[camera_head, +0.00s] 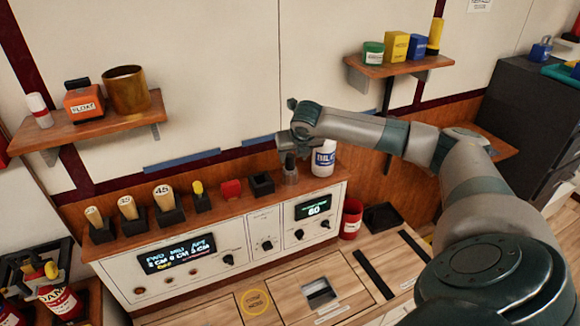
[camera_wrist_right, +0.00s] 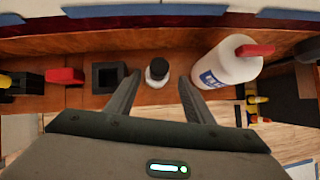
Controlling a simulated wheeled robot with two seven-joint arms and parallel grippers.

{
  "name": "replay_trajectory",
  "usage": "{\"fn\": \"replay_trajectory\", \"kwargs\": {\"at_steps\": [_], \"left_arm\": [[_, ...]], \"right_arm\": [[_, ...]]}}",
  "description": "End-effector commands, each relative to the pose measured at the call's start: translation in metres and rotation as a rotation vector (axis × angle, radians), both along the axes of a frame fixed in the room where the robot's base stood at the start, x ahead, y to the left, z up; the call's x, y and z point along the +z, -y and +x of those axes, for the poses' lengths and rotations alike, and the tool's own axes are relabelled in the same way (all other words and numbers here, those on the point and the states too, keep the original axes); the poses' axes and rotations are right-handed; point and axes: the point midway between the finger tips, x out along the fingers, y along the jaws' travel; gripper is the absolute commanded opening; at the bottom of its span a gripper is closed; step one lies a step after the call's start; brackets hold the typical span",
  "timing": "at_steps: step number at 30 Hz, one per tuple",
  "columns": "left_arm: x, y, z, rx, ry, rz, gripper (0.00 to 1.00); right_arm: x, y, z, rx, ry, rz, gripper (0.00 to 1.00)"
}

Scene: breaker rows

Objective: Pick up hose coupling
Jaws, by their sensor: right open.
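The hose coupling, which looks like the small grey metal piece (camera_head: 291,176), stands upright on the wooden ledge above the control panel. My left gripper is not in view.
A white bottle (camera_head: 323,158) with a red cap in the wrist view (camera_wrist_right: 255,50) stands close right of the coupling. An empty black square holder (camera_head: 261,184) and a red block (camera_head: 231,190) are to its left. Shelves (camera_head: 90,125) hang on the wall.

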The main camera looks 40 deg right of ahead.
Motion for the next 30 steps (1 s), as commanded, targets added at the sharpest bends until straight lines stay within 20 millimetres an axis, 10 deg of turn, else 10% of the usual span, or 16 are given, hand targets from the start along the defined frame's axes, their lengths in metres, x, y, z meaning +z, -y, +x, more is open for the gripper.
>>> {"fn": "replay_trajectory", "kwargs": {"at_steps": [30], "left_arm": [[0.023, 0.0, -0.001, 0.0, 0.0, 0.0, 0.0]], "right_arm": [[-0.038, 0.015, 0.034, 0.001, 0.0, 0.001, 0.48]]}}
